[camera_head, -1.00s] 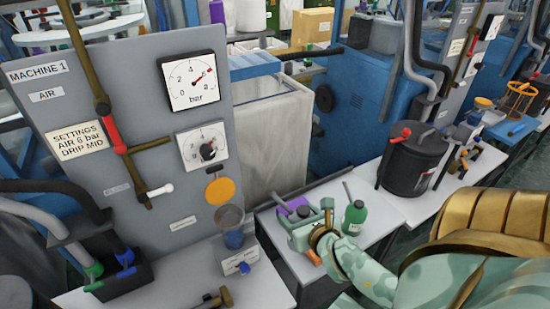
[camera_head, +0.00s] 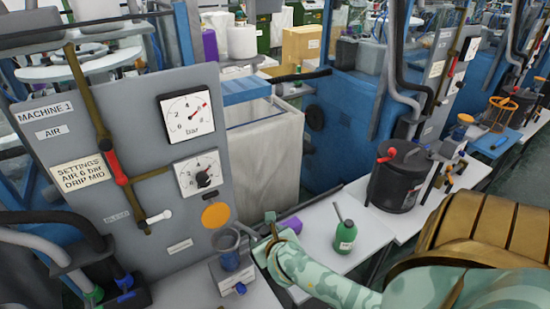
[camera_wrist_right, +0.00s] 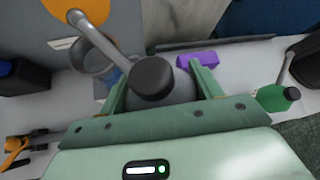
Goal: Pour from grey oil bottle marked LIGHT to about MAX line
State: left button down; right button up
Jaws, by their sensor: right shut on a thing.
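My right gripper (camera_wrist_right: 160,82) is shut on a grey bottle (camera_wrist_right: 182,92) with a black cap and a long grey spout (camera_wrist_right: 98,32). In the wrist view the spout points to the upper left, across the clear cup (camera_wrist_right: 80,58) with blue in its lower part. In the head view my right gripper (camera_head: 268,240) is just right of this cup (camera_head: 228,248), which sits at the foot of the grey machine panel. The held bottle is mostly hidden there. Its marking and any MAX line cannot be read, and no oil stream shows. My left gripper is not in view.
A green bottle (camera_head: 345,237) with a spout stands on the white bench to the right. A purple block (camera_head: 291,225) lies behind my right gripper. A black pot (camera_head: 398,178) with a red handle stands farther right. Hoses and a dark tray are at the lower left.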

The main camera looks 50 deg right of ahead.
aim_at(256, 235)
jog(key=shift+w+a+f+g+p, duration=0.1)
jog(key=shift+w+a+g+p, duration=0.05)
jog(key=shift+w+g+p, duration=0.15)
jog(key=shift+w+a+g+p, duration=0.1)
jog(key=shift+w+a+p, duration=0.05)
jog(key=shift+w, duration=0.25)
jog(key=shift+w+a+f+n+g+h+p, duration=0.25)
jog(key=shift+w+f+n+g+p, duration=0.15)
jog(key=shift+g+p, duration=0.25)
jog(key=shift+w+a+f+n+g+h+p, duration=0.15)
jog(key=shift+w+f+n+g+h+p, duration=0.2)
jog(key=shift+g+p, duration=0.25)
jog(key=shift+s+r, duration=0.1)
jog(key=shift+s, duration=0.05)
jog(key=shift+r+n+g+p, duration=0.25)
jog(key=shift+r+g+p, duration=0.15)
jog(key=shift+p, duration=0.55)
jog(key=shift+r+p, duration=0.4)
jog(key=shift+p, duration=0.3)
jog(key=shift+g+h, duration=0.25)
jog(key=shift+h, duration=0.05)
